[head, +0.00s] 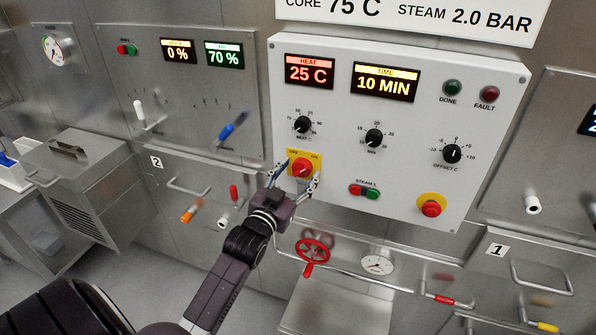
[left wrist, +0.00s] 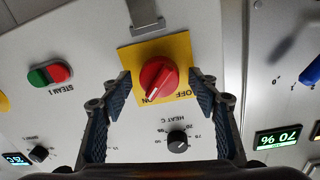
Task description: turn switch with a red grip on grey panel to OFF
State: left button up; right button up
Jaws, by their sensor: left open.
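The switch with a red grip (head: 301,168) sits on a yellow plate (head: 291,159) at the lower left of the grey panel (head: 419,140). OFF is printed at the plate's upper left and ON at its upper right. My left gripper (head: 299,173) is open, with one finger on each side of the red grip. In the left wrist view, the red grip (left wrist: 158,77) stands between the open fingers (left wrist: 163,92), with gaps on both sides. Seen upside down there, its ridge slants toward the ON label. My right gripper is not in view.
Black dials, such as the heat dial (head: 303,124), are above the switch. Green and red steam buttons (head: 364,191) are to its right, and a red stop button (head: 431,208) is farther right. A red handwheel (head: 313,251) is below, near my left arm.

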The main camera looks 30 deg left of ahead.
pick_arm(q)
jog(key=shift+c, duration=0.6)
jog(key=c, duration=1)
jog(key=shift+c, duration=0.2)
jog(key=n+p, duration=0.1)
jog(key=n, duration=0.3)
jog(key=shift+p, duration=0.3)
jog(key=n+p, duration=0.1)
jog(key=n, duration=0.3)
jog(key=shift+n, duration=0.4)
jog(key=n+p, duration=0.1)
jog(key=n, duration=0.4)
jog(key=shift+n+y, duration=0.3)
jog(key=shift+f+n+y+p, duration=0.1)
jog(key=shift+n+y+p, duration=0.3)
jog(key=shift+n, duration=1.7)
